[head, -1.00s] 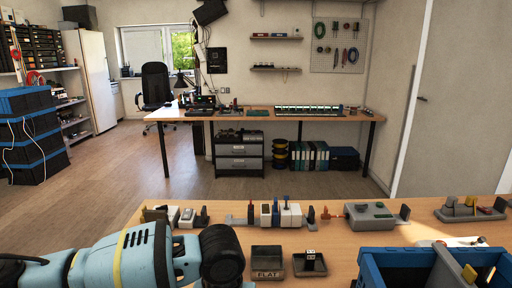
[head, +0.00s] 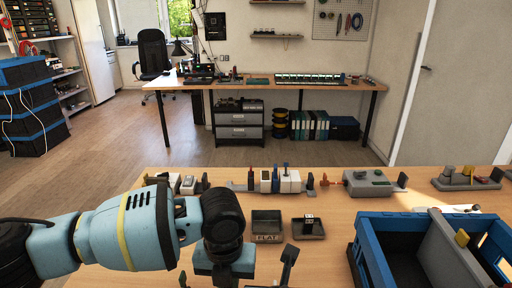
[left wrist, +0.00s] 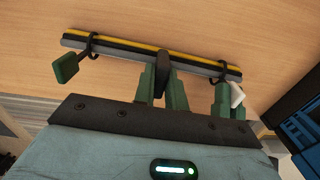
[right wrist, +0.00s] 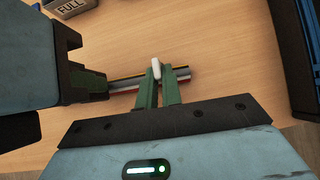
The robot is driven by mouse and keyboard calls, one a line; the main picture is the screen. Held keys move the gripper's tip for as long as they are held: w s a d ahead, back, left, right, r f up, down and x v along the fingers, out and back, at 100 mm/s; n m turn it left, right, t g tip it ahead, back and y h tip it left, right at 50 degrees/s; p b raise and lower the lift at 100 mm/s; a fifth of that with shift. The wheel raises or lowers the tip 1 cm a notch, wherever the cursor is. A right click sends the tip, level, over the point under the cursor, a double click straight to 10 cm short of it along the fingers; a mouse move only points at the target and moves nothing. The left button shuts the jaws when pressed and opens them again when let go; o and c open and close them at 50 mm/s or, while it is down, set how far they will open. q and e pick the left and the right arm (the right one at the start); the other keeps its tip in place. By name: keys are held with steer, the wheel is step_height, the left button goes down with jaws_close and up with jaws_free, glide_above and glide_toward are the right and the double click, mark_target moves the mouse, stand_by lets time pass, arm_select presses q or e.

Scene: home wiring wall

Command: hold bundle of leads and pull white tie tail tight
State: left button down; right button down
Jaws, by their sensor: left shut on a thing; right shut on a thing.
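The bundle of leads (left wrist: 125,47) is a straight yellow, black and grey strip above the wooden surface in the left wrist view. My left gripper (left wrist: 163,80) is shut on a dark upright part at the bundle's middle. A dark tie with a green tab (left wrist: 65,68) loops round the bundle's left end, and another dark loop sits near its right end. My right gripper (right wrist: 158,85) is shut on the white tie tail (right wrist: 156,68), beside the bundle; the tail also shows in the left wrist view (left wrist: 237,96). The bundle's ends are partly hidden in the right wrist view.
A blue bin (head: 371,258) stands at the bench's right. A grey box (head: 372,185) stands behind. Bare wood lies between the trays and the bin.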

steer(key=shift+r, duration=0.5)
steer(key=c, duration=1.5)
jaws_free()
steer(key=v, duration=0.7)
steer(key=shift+s+r, duration=0.2)
arm_select(q)
steer(key=c, duration=1.4)
jaws_free()
steer(key=shift+o, duration=0.2)
